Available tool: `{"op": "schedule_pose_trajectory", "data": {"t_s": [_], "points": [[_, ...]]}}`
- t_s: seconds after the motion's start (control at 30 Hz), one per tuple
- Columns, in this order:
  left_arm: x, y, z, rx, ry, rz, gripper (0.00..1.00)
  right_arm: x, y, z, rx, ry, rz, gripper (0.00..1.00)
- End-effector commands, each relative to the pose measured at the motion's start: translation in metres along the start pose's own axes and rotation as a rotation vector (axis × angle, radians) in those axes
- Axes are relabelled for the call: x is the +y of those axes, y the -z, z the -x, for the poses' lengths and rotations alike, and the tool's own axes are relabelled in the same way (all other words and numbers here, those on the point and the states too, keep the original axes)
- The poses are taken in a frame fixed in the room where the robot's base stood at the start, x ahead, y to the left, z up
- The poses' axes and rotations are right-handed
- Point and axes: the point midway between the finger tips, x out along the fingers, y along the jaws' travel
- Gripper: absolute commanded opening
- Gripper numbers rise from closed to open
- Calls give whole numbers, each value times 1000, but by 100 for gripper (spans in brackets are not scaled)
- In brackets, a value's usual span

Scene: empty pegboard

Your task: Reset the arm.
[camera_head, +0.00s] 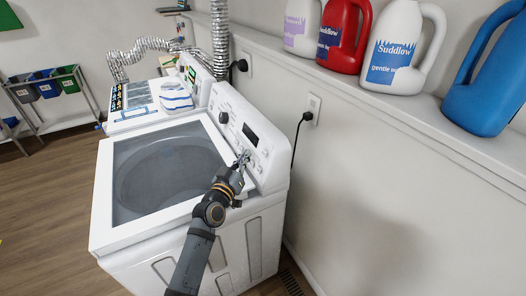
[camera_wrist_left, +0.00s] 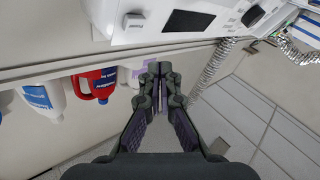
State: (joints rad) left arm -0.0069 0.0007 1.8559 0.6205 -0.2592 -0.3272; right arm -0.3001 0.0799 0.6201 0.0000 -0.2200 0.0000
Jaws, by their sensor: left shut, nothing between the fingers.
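My left arm reaches from the bottom of the head view, and its left gripper (camera_head: 243,160) is at the control panel (camera_head: 250,135) of the white top-loading washer (camera_head: 115,215). In the left wrist view the left gripper (camera_wrist_left: 158,72) is shut, its fingertips together with nothing between them. The panel (camera_wrist_left: 190,20) shows there at the top, with a display and a dark knob. In the head view the fingertips overlap the panel's buttons; I cannot tell whether they touch. My right gripper is not in view.
A shelf (camera_head: 420,115) on the right holds several detergent bottles, including a red one (camera_head: 343,35) and a blue one (camera_head: 490,95). A second white machine (camera_head: 130,118) stands behind the washer. A rack with bins (camera_head: 45,85) is at the far left. Wooden floor (camera_head: 45,215) is open at left.

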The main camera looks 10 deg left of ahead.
Motion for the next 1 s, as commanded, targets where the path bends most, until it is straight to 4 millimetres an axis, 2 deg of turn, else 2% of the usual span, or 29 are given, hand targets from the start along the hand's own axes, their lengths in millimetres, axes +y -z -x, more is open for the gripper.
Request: {"op": "schedule_pose_trajectory", "data": {"t_s": [0.43, 0.53, 0.57, 0.63, 0.7, 0.8, 1.0], "points": [[-1, 0, 2, -3, -1, -1, 0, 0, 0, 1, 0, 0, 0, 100], [2, -17, 15, -83, -16, -25, 0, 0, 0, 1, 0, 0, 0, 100], [4, -27, 23, -133, -23, -41, 0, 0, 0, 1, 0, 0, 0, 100], [6, -60, 55, -305, -34, -89, 0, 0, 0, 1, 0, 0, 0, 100], [3, -92, 95, -494, -23, -136, 0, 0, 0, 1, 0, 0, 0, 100], [-6, -121, 148, -712, 20, -183, 0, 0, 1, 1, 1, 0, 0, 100], [-26, -143, 231, -1001, 130, -233, 0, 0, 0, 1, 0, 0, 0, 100]]}}
